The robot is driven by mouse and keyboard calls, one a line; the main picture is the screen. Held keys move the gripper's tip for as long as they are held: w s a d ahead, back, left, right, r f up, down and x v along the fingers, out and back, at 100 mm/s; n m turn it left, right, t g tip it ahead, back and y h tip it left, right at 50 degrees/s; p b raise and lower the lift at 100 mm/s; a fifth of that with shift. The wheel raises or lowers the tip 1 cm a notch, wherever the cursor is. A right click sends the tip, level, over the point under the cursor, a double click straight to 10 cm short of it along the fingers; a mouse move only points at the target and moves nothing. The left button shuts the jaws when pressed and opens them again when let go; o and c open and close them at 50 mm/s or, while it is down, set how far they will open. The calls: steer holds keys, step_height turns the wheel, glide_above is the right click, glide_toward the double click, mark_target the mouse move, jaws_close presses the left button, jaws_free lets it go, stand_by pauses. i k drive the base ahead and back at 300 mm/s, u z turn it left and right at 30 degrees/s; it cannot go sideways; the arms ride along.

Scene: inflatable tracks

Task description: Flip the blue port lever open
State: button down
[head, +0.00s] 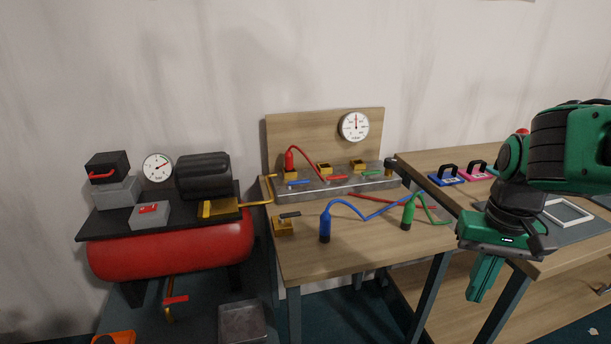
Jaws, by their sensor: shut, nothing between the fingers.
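A small blue lever (299,183) lies along the front of the grey manifold (350,186) on the middle table, at its left end. A red lever (337,178) and a green lever (372,173) lie further right along the same manifold. Brass ports (324,167) stand behind the levers. A red hose plug (289,160) stands at the leftmost port, behind the blue lever. My gripper (478,290) is shut and empty, pointing down at the right, in front of the right table and well away from the blue lever.
A blue hose plug (325,227) and a green hose plug (408,213) stand on the middle table (350,255), with hoses trailing behind. A brass fitting (285,227) sits at its left. A red compressor (180,248) stands left. The right table (440,165) holds coloured handled pieces (447,177).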

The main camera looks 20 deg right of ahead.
mark_target(289, 186)
steer(key=i, duration=1)
